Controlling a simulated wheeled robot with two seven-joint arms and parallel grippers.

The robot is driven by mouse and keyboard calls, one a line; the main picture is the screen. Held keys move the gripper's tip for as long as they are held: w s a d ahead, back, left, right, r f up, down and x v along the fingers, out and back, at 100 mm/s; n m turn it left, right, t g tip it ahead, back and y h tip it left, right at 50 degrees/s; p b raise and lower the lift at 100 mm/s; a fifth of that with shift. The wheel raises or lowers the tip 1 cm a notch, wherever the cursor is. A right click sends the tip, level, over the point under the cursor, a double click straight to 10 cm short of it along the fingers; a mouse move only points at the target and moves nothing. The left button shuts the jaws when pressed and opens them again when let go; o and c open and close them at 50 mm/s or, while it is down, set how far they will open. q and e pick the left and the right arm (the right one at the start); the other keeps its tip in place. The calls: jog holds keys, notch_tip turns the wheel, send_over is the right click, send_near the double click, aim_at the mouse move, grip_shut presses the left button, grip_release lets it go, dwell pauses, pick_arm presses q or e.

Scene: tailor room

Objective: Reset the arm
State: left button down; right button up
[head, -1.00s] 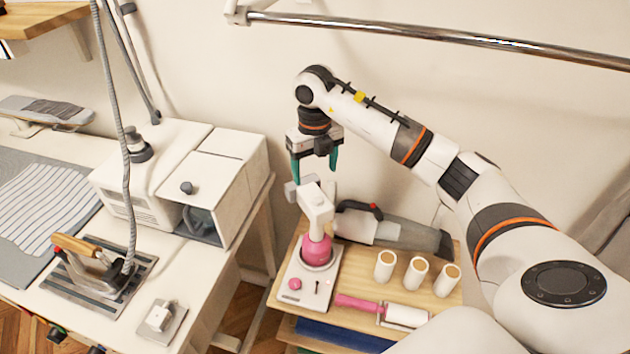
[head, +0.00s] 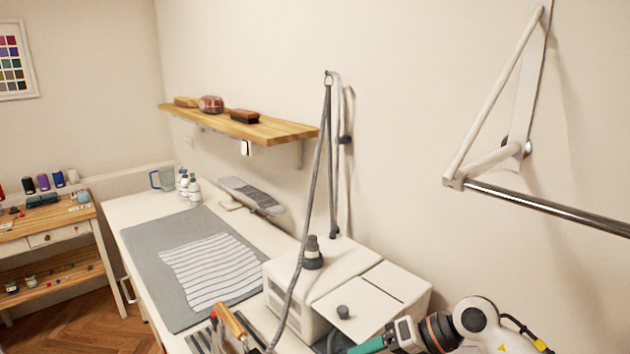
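My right gripper (head: 366,346) shows at the bottom edge of the head view, in front of the white steam station (head: 345,295). Its teal finger points left, and the picture's edge cuts off part of the gripper, so its opening is hidden. My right arm (head: 485,328) comes in from the bottom right corner. I see nothing held in the visible part of the gripper. My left gripper is not in view.
The white ironing table bears a grey mat (head: 140,245) with striped cloth (head: 210,268), and an iron (head: 232,322) at its front. A hose hangs by the steam station. A wooden shelf (head: 285,130) and metal rail (head: 560,208) are on the wall.

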jog(key=s+a+r+m+t+y, duration=0.2)
jog(key=a+r+m+t+y, duration=0.1)
jog(key=a+r+y, duration=0.4)
notch_tip(320, 180, up, 4)
jog(key=d+m+t, duration=0.2)
jog(key=m+t, duration=0.6)
jog(key=t, duration=0.1)
jog(key=w+d+f+m+t+h, duration=0.1)
jog(key=d+f+m+t+h, duration=0.1)
jog(key=d+m+t+h, duration=0.65)
jog(key=s+d+f+m+g+h, duration=0.3)
jog(key=f+m+g+h, duration=0.15)
jog(key=f+m, duration=0.25)
jog(key=s+d+f+m+g+h, duration=0.3)
jog(key=d+f+m+g+h, duration=0.15)
jog(key=f+m, duration=0.2)
jog(key=s+a+f+m+g, duration=0.1)
jog(key=s+f+g, duration=0.4)
jog(key=s, duration=0.5)
jog(key=s+a+f+m+g, duration=0.15)
jog(key=s+f+g, duration=0.35)
jog(key=s, duration=0.5)
notch_tip(320, 180, down, 26)
jog(key=g, duration=0.1)
jog(key=s+d+f+g+b, duration=0.1)
jog(key=s+d+f, duration=0.2)
jog(key=s+f, duration=1.4)
jog(key=shift+d+f, duration=0.15)
jog(key=shift+f, duration=0.45)
